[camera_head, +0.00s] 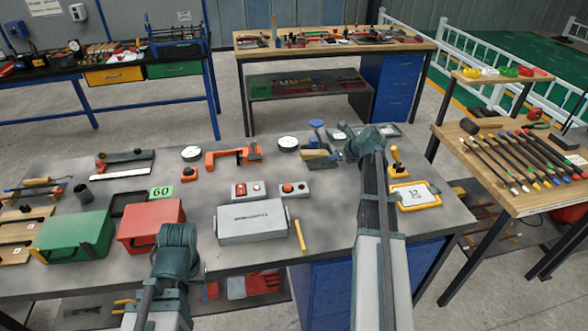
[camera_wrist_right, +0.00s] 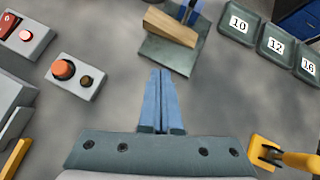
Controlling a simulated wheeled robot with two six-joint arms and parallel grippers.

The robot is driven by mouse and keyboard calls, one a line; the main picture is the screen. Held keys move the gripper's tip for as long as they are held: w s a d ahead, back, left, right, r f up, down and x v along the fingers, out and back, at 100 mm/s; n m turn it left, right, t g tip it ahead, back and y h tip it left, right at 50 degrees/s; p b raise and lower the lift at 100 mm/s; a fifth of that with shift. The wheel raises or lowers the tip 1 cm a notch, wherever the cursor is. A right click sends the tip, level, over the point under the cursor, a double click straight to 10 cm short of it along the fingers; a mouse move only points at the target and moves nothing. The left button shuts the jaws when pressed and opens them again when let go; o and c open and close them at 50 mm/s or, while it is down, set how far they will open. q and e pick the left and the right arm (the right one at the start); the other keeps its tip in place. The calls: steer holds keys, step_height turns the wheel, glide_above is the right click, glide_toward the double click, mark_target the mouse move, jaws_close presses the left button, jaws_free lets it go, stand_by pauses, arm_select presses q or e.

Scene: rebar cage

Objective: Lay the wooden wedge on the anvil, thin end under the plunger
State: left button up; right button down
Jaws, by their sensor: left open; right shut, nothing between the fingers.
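The wooden wedge (camera_wrist_right: 172,27) lies at a slant across a grey-green metal plate, which looks like the anvil (camera_wrist_right: 168,58). The wedge also shows in the head view (camera_head: 318,155). A blue upright part, perhaps the plunger (camera_wrist_right: 188,10), stands at the wedge's far side; a blue knob (camera_head: 316,124) tops it in the head view. Which wedge end is thin I cannot tell. My right gripper (camera_wrist_right: 160,75) is shut and empty, its tips short of the plate. My left gripper (camera_head: 178,238) is at the bench's front edge by the red box; its fingers are hidden.
A red box (camera_head: 150,226), green box (camera_head: 75,236) and grey case (camera_head: 252,222) stand on the bench. A button box (camera_wrist_right: 75,77) is left of my right gripper. Numbered trays (camera_wrist_right: 276,44) are beyond to the right; a yellow-handled tool (camera_wrist_right: 265,152) is nearer.

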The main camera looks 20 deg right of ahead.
mark_target(313, 154)
steer(key=shift+m, duration=0.5)
steer(key=b+x, duration=0.8)
steer(key=x, duration=0.2)
steer(key=shift+w+d+f, duration=0.1)
steer(key=shift+d+f, duration=0.05)
steer(key=shift+f, duration=0.25)
steer(key=shift+w+r+p, duration=0.2)
steer(key=shift+w+p, duration=0.05)
steer(key=shift+w, duration=0.35)
steer(key=shift+w+r+p, duration=0.2)
steer(key=shift+w, duration=0.4)
arm_select(q)
step_height(313, 154, down, 7)
steer(key=shift+s+a+f, duration=0.15)
steer(key=shift+a, duration=0.25)
arm_select(e)
steer(key=shift+w, duration=0.55)
steer(key=shift+w+a, duration=0.25)
steer(key=shift+w, duration=0.9)
steer(key=shift+s, duration=0.15)
